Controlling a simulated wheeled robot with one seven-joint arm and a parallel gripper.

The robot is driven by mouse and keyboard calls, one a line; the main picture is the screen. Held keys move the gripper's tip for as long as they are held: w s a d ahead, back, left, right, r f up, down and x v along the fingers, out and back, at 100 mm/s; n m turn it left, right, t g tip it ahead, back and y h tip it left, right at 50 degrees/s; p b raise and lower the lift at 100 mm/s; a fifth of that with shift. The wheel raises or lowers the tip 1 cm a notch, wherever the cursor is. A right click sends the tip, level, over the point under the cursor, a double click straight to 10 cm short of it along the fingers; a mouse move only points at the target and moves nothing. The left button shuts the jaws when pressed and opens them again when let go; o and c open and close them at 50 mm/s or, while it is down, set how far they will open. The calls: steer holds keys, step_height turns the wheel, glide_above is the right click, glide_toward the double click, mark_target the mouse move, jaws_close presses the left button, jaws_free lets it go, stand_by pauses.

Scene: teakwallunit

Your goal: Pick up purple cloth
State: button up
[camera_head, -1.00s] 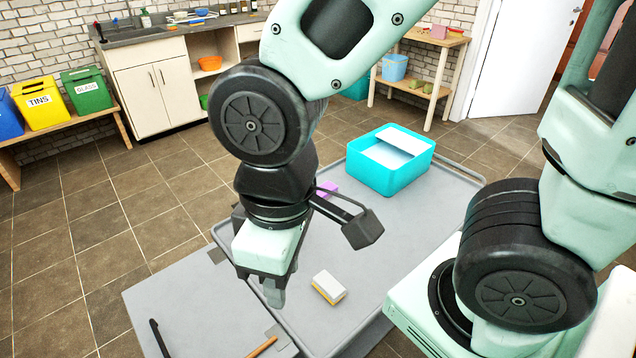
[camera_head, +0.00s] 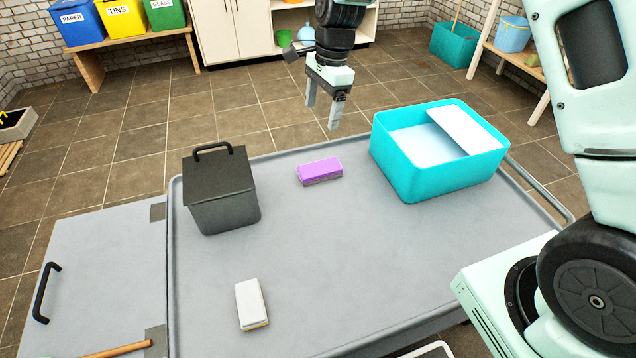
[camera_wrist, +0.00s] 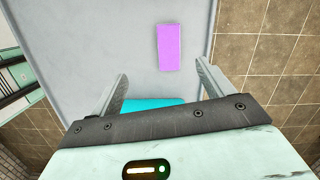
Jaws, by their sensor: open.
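The purple cloth (camera_head: 320,171) is a small flat-topped block shape lying on the grey cart top (camera_head: 300,260), between the dark lidded box and the turquoise tub. My gripper (camera_head: 322,115) is open and empty, raised above and beyond the cloth near the cart's far edge. In the wrist view the purple cloth (camera_wrist: 169,47) lies ahead of my open fingers (camera_wrist: 163,85), apart from them and a little right of centre.
A dark box with a handled lid (camera_head: 221,190) stands left of the cloth. The turquoise tub (camera_head: 438,150) stands at the right, holding a white sheet. A white sponge (camera_head: 250,303) lies at the front. The cart top between them is clear.

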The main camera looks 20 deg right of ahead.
step_height(320, 180, down, 3)
steer(key=w+d+m, duration=0.2)
steer(key=d, duration=0.1)
steer(key=b, duration=0.2)
glide_above(320, 167)
steer(key=f, duration=0.7)
steer(key=d+f, duration=0.1)
steer(key=f, duration=0.2)
steer(key=shift+f, duration=0.15)
steer(key=shift+a+f, duration=0.2)
steer(key=shift+f, duration=1.4)
steer(key=shift+a+f, duration=0.2)
steer(key=shift+f, duration=1.35)
steer(key=c, duration=1.1)
